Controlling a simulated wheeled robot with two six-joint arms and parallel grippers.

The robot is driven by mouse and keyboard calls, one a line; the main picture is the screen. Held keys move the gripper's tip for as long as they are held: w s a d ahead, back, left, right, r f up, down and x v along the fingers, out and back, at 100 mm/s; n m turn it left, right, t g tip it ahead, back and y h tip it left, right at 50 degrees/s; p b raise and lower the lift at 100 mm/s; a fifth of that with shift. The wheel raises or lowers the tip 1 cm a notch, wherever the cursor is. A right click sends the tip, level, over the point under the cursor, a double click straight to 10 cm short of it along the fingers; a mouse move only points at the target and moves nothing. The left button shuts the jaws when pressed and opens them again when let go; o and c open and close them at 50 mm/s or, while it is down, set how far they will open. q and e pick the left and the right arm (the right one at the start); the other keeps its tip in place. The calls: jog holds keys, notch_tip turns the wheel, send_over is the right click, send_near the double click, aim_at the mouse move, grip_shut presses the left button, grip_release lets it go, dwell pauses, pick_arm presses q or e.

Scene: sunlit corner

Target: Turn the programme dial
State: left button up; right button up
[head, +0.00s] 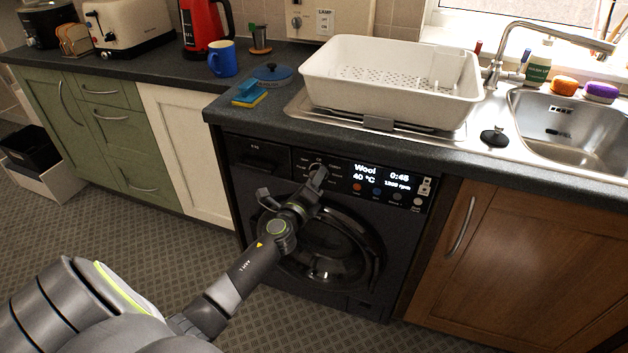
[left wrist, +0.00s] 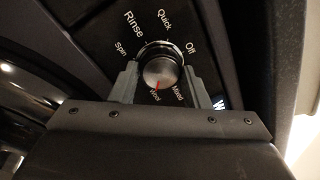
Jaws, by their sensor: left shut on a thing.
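The programme dial (left wrist: 159,70) is a round silver knob on the black panel of the washing machine (head: 300,230). My left gripper (left wrist: 160,82) is shut on the dial, one finger on each side. In the head view the left gripper (head: 318,174) covers most of the dial. The display (head: 381,179) reads Wool, 40 °C, 0:46 and a spin speed in rpm. My right gripper does not show.
A dark worktop edge (head: 380,140) runs above the machine. A wooden cupboard door (head: 530,250) is to the right. The patterned floor in front is clear.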

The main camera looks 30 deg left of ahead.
pick_arm(q)
jog(key=shift+f, duration=0.1)
jog(key=o, duration=1)
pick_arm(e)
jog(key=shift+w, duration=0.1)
pick_arm(q)
jog(key=shift+s+d+f+b, duration=0.2)
jog(key=shift+s+d, duration=0.3)
jog(key=shift+s, duration=2.35)
jog(key=shift+s+d+f+b, duration=0.1)
jog(key=shift+s+d+b, duration=0.3)
jog(key=shift+s, duration=2.5)
jog(key=shift+s+d+f+b, duration=0.15)
jog(key=shift+s+d, duration=0.5)
jog(key=shift+s, duration=2.2)
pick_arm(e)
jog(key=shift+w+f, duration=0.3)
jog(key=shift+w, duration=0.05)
